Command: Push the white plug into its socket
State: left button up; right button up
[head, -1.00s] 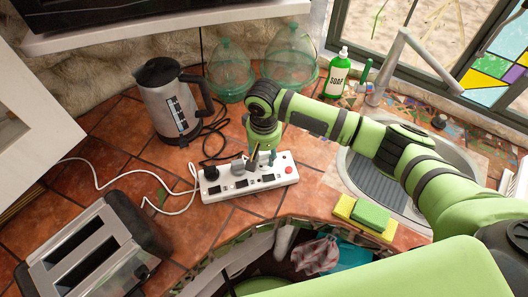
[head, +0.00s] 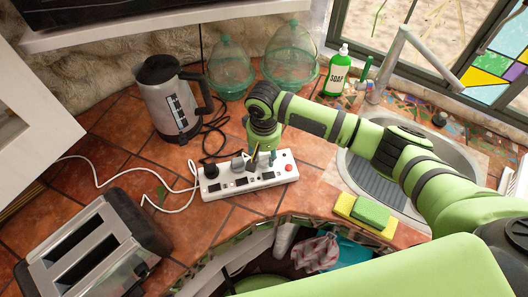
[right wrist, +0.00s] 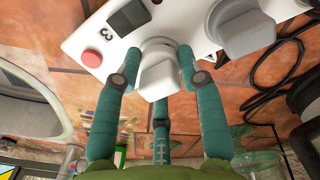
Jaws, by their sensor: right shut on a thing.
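The white power strip (head: 279,181) lies on the tiled counter in the head view. It also fills the top of the right wrist view (right wrist: 92,38). My right gripper (head: 262,158) points down over the strip. In the right wrist view its teal fingers (right wrist: 160,68) are shut on the white plug (right wrist: 160,78). The plug is at the socket beside the label 3, on the red-button side of the grey plug. I cannot tell how deep its pins sit. In the head view the fingers mostly hide the white plug. My left gripper is not in view.
A grey plug (head: 238,164) and a black plug (head: 210,172) stand in the strip. A kettle (head: 170,100) is behind, and a toaster (head: 90,250) is at front left. Green and yellow sponges (head: 370,212) lie near the sink at right. Cables run behind the strip.

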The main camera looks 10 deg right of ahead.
jog(key=shift+f, duration=0.35)
jog(key=o, duration=1.2)
jog(key=shift+c, duration=0.2)
notch_tip(320, 180, up, 12)
